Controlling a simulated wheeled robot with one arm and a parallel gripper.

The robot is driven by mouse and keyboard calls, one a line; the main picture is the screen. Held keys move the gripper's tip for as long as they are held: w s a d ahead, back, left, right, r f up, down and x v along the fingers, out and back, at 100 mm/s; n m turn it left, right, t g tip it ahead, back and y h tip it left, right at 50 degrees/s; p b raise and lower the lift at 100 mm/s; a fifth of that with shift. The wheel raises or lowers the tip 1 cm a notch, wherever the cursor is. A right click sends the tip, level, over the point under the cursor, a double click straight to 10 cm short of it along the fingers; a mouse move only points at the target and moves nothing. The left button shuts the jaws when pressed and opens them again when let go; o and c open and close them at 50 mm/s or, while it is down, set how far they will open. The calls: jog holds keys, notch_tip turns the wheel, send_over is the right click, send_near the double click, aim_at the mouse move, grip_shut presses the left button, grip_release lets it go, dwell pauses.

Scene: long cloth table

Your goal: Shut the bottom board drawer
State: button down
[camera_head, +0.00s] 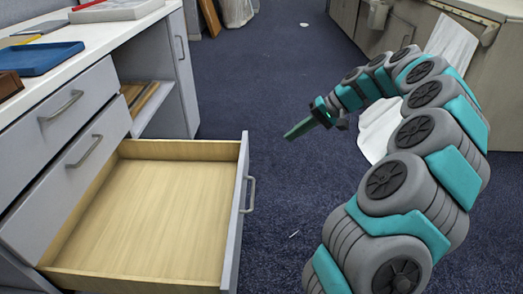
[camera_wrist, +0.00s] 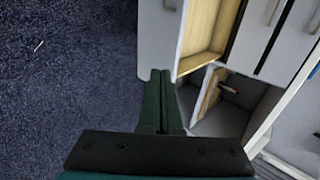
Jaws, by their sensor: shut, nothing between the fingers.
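The bottom drawer (camera_head: 150,215) is pulled far out of the grey cabinet; its pale wood inside is empty. Its grey front panel (camera_head: 236,215) carries a metal handle (camera_head: 249,194) and faces right in the head view. My gripper (camera_head: 287,136), with green fingers, is shut and empty. It hangs over the floor, to the right of the drawer's far front corner. In the wrist view, the closed fingertips (camera_wrist: 160,72) overlap the end of the drawer front (camera_wrist: 158,40); whether they touch cannot be told. The drawer's wooden inside (camera_wrist: 205,22) lies just right of them.
Two closed drawer fronts (camera_head: 65,105) with handles sit above the open one. An open cubby (camera_head: 165,108) with wooden boards lies behind it. A blue tray (camera_head: 35,57) rests on the countertop. Blue carpet (camera_head: 270,80) is free around my gripper. Another cabinet (camera_head: 485,85) stands at right.

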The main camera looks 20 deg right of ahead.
jog(key=a+r+p+x, duration=0.1)
jog(key=r+x, duration=0.1)
jog(key=x, duration=1.1)
jog(key=shift+w+a, duration=0.25)
jog(key=shift+a, duration=0.05)
jog(key=w+a, duration=0.4)
jog(key=a, duration=0.8)
jog(key=w+a, duration=0.4)
jog(key=a, duration=0.9)
jog(key=w+a+p, duration=0.1)
jog(key=w+a, duration=0.3)
jog(key=a, duration=0.9)
jog(key=shift+w+a, duration=0.25)
jog(key=shift+w, duration=0.05)
jog(key=shift+a+r, duration=0.1)
jog(key=shift+r, duration=0.1)
